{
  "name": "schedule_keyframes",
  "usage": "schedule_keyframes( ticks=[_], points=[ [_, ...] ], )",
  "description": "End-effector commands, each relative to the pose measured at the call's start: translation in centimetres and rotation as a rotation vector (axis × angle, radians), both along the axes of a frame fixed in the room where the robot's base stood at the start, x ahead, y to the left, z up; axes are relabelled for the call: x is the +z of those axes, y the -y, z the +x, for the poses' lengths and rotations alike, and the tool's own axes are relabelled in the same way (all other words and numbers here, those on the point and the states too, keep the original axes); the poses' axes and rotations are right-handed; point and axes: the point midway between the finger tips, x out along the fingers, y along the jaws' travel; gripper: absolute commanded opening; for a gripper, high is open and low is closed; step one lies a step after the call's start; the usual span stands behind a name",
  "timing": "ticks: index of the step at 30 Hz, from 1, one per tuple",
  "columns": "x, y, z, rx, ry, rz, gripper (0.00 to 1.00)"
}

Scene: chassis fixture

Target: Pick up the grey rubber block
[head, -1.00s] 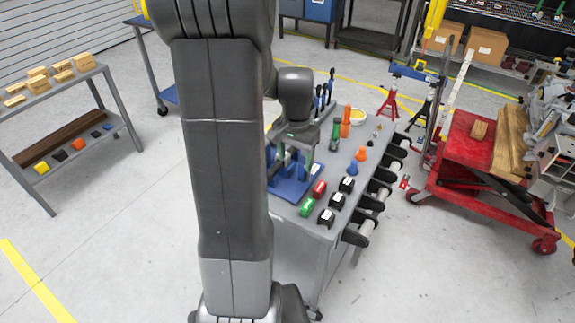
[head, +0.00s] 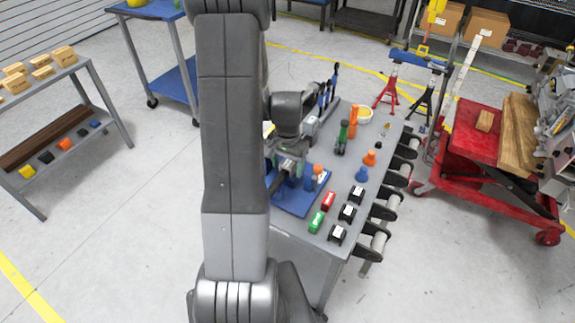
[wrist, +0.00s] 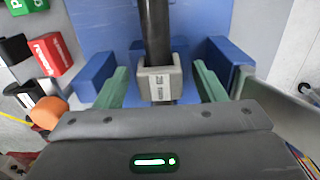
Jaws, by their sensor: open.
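In the wrist view a light grey block (wrist: 160,84) with a small label sits around or against a dark upright rod (wrist: 154,30) on the blue fixture (wrist: 95,30). My gripper (wrist: 163,86) is open, with one green finger on each side of the block and a visible gap at both sides. In the head view my gripper (head: 286,164) is low over the blue fixture (head: 295,208) on the grey workbench. The grey block cannot be made out there, as my arm and gripper cover that area.
Blue upright blocks (wrist: 97,74) stand beside my fingers. A red block (head: 328,200), a green block (head: 316,221) and several black labelled parts (head: 337,234) lie near the bench's front right. Taller green and orange tools (head: 352,122) stand farther back.

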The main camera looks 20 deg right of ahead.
Motion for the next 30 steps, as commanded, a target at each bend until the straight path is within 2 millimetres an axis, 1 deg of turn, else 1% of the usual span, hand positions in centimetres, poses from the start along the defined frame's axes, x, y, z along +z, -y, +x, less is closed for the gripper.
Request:
schedule_keyframes(
  ticks=[8,9,11,12,17,18,26,29,30],
  points=[
    [-0.3,0.0,0.0,0.000,0.000,0.000,0.64],
    [-0.3,0.0,0.0,0.000,0.000,0.000,0.60],
    [-0.3,0.0,0.0,0.000,0.000,0.000,0.48],
    [-0.3,0.0,0.0,0.000,0.000,0.000,0.40],
    [-0.3,0.0,0.0,0.000,0.000,0.000,0.09],
    [-0.3,0.0,0.0,0.000,0.001,-0.001,0.06],
    [0.0,0.0,0.0,0.000,0.002,-0.001,0.06],
    [0.9,0.0,0.1,0.000,0.003,-0.002,0.06],
    [1.4,0.0,0.1,0.000,0.005,-0.002,0.06]
  ],
)
